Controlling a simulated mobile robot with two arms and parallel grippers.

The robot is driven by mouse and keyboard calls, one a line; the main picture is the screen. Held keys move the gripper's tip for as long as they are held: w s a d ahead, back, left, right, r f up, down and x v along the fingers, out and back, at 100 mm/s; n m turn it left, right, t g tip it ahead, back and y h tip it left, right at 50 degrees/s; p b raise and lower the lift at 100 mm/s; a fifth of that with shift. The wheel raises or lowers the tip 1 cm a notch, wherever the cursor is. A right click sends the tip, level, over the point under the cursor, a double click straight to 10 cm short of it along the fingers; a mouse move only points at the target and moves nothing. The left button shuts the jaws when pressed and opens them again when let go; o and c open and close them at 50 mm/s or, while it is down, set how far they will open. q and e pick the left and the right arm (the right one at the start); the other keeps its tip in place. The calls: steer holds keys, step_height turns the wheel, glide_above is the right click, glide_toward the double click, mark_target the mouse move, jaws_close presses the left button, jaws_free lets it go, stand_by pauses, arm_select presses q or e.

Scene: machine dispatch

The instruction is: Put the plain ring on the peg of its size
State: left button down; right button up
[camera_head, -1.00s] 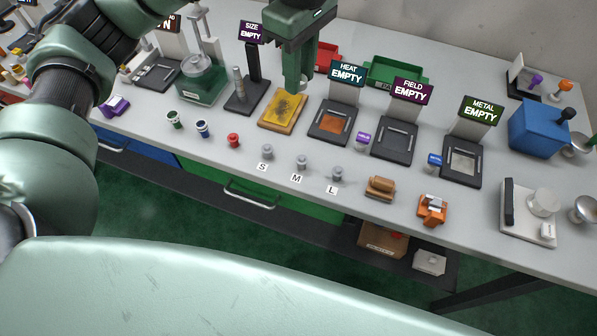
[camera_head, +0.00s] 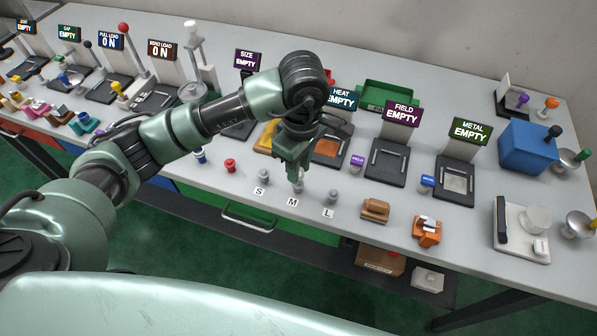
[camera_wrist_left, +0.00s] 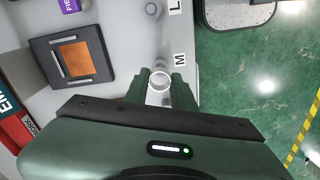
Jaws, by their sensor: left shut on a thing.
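My left gripper (camera_head: 296,180) points down over the row of pegs and is shut on a small pale ring, which shows between the fingertips in the wrist view (camera_wrist_left: 160,81). The gripper is at the middle peg (camera_head: 298,188), behind the M label (camera_head: 293,202). The fingers partly hide this peg; I cannot tell whether the ring is above or around it. The S peg (camera_head: 264,176) and the L peg (camera_head: 332,197) stand bare on either side. My right gripper is not in view.
A red weight (camera_head: 230,165) stands left of the pegs, and a brown block (camera_head: 375,209) and an orange piece (camera_head: 427,230) stand to the right. The heat station (camera_head: 331,150) is behind the gripper. The table's front edge is close in front of the labels.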

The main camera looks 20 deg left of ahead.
mark_target(299, 183)
arm_select(q)
step_height(299, 183, down, 3)
steer(key=shift+f+p, duration=0.1)
steer(key=shift+p, duration=0.2)
steer(key=shift+f, duration=0.1)
steer(key=c, duration=1.2)
jaws_free()
steer(key=shift+o, duration=0.2)
